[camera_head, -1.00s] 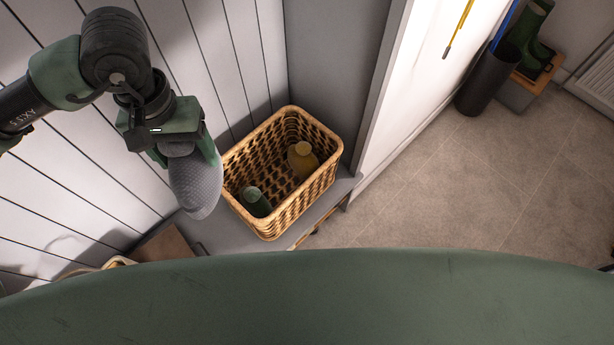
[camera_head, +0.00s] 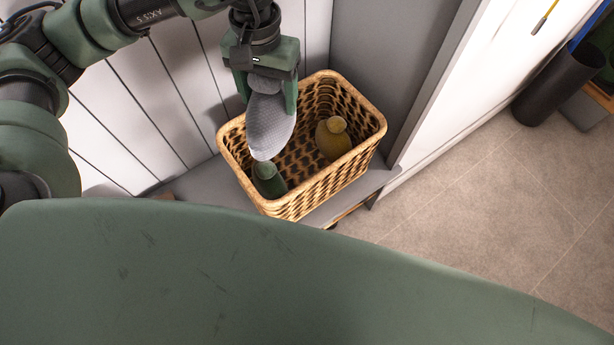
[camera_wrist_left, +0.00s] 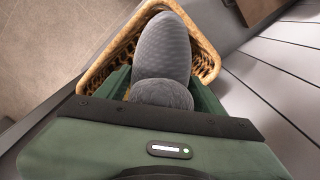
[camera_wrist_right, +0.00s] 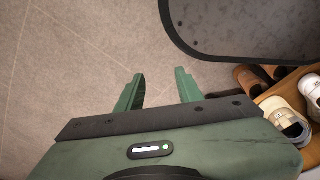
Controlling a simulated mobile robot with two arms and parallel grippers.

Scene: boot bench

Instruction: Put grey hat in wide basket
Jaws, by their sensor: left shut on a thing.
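The grey hat (camera_head: 268,122) hangs from my left gripper (camera_head: 268,92), which is shut on it. In the head view the hat overlaps the left part of the wide basket (camera_head: 318,190), a woven wicker basket on the bench. The left wrist view shows the hat (camera_wrist_left: 163,50) between the fingers, with the basket rim (camera_wrist_left: 205,50) behind and below it. The hat's exact height above the rim is hard to tell. My right gripper (camera_wrist_right: 160,88) is open and empty over the floor, seen only in the right wrist view.
Inside the basket are a yellow item (camera_head: 333,138) and a dark green item (camera_head: 268,180). The grey bench (camera_head: 205,184) runs along the panelled wall. A black bin (camera_head: 556,85) stands at the far right. Shoes (camera_wrist_right: 285,115) sit on a wooden rack near my right gripper.

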